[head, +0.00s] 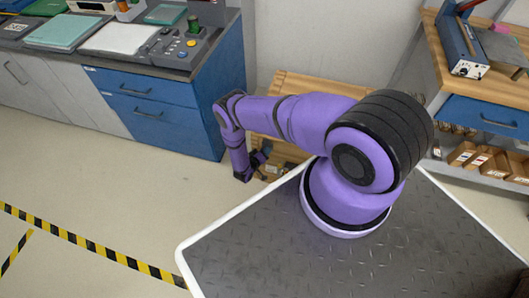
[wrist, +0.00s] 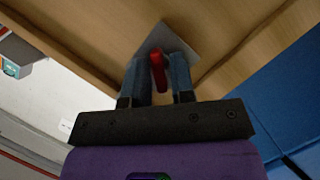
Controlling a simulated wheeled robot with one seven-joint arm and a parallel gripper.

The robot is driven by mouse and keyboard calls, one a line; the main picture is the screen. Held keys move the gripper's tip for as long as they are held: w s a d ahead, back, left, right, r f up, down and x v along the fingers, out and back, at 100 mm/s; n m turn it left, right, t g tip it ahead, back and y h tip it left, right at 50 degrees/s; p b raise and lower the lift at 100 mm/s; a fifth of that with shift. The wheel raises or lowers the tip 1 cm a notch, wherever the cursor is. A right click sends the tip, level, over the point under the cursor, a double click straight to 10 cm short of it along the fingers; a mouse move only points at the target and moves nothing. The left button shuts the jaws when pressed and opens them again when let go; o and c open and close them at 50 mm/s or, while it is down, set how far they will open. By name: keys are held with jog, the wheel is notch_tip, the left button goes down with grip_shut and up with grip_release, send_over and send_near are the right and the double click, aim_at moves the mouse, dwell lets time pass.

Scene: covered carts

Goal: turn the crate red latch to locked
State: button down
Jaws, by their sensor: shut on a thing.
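The red latch (wrist: 157,70) shows in the wrist view as a narrow red handle in front of a grey metal plate (wrist: 178,43). The plate sits on a light wooden face of the crate (wrist: 95,35). My gripper (wrist: 157,72) is shut on the red latch, one finger on each side of it. In the head view my gripper (head: 262,158) is low, beside the slatted wooden crate (head: 297,85), and the latch cannot be made out there. My purple arm hides part of the crate.
A blue drawer cabinet (head: 155,108) with a dark worktop stands left of the crate. A wooden workbench (head: 458,75) with a blue drawer stands at the right. Open floor (head: 130,190) with black-and-yellow tape (head: 90,247) lies at the left.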

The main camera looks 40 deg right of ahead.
jog(key=shift+s+m+t+y, duration=0.15)
jog(key=shift+m+t+y, duration=0.5)
jog(key=shift+m, duration=0.75)
jog(key=shift+s+m+t+y, duration=0.1)
jog(key=shift+m+t+y, duration=0.35)
jog(key=shift+m+y, duration=0.7)
jog(key=shift+m, duration=0.35)
jog(key=c, duration=1.2)
grip_release()
jog(key=shift+h, duration=0.3)
jog(key=v, duration=1)
jog(key=shift+s+a+r, duration=0.15)
jog(key=shift+s+a, duration=0.05)
jog(key=shift+a, duration=0.05)
